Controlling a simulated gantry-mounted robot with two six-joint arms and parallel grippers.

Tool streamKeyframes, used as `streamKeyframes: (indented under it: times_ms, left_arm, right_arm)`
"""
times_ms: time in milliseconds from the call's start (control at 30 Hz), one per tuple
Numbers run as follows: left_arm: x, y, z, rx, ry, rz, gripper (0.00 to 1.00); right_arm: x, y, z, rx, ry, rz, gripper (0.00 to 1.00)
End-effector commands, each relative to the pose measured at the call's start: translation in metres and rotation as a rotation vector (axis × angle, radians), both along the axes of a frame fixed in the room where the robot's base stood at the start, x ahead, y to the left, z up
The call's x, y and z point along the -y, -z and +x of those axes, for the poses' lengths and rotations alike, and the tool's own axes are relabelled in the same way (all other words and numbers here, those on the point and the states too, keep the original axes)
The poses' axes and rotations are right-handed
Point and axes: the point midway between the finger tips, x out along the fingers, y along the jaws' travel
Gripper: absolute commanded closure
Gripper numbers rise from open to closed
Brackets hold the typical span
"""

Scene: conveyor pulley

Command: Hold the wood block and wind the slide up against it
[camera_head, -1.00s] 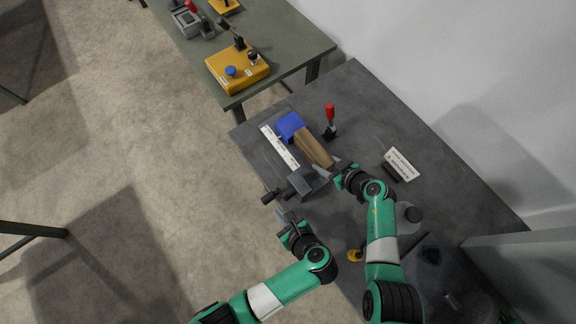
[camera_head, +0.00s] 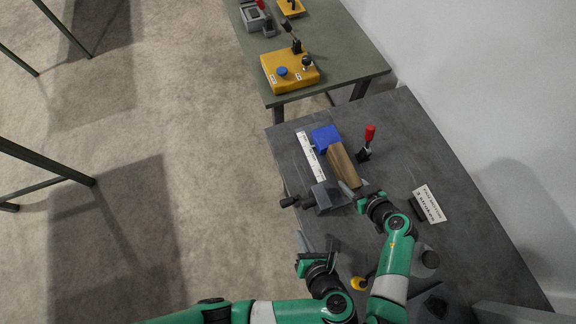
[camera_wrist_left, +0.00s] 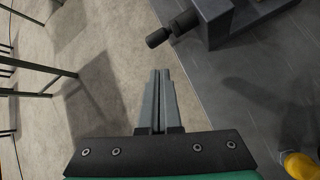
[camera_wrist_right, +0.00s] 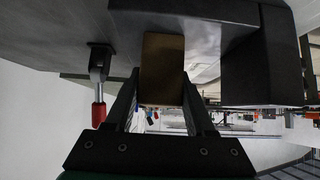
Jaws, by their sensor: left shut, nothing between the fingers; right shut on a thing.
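The brown wood block (camera_head: 343,166) lies on the dark bench between a blue block (camera_head: 326,139) at its far end and a dark grey block (camera_head: 328,196) at its near end. I cannot tell whether it touches either, nor which part is the slide. My right gripper (camera_head: 351,190) is shut on the near end of the wood block, which also shows between its fingers in the right wrist view (camera_wrist_right: 162,70). A black crank handle (camera_head: 290,202) sticks out left of the grey block and shows in the left wrist view (camera_wrist_left: 172,27). My left gripper (camera_wrist_left: 160,100) is shut and empty, apart from the crank.
A white scale (camera_head: 311,157) lies left of the blocks. A red-handled clamp (camera_head: 367,142) stands to their right. A printed sign (camera_head: 429,203), a grey round piece (camera_head: 426,260) and a yellow item (camera_head: 359,283) are nearby. A green table (camera_head: 345,60) stands beyond.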

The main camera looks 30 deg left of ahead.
Motion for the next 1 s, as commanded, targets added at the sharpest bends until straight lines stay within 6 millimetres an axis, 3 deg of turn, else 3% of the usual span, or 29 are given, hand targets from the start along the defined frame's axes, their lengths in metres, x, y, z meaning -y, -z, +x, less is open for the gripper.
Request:
streamKeyframes:
  times_ms: [633,1000]
  left_arm:
    - [0.003,-0.016,0.009,-0.958,1.428,0.793,1.00]
    - [-0.025,-0.040,0.039,-1.329,2.126,1.172,1.00]
  right_arm:
    - [0.000,0.000,0.000,0.001,0.001,0.000,1.00]
    - [0.000,0.000,0.000,0.001,0.001,0.000,1.00]
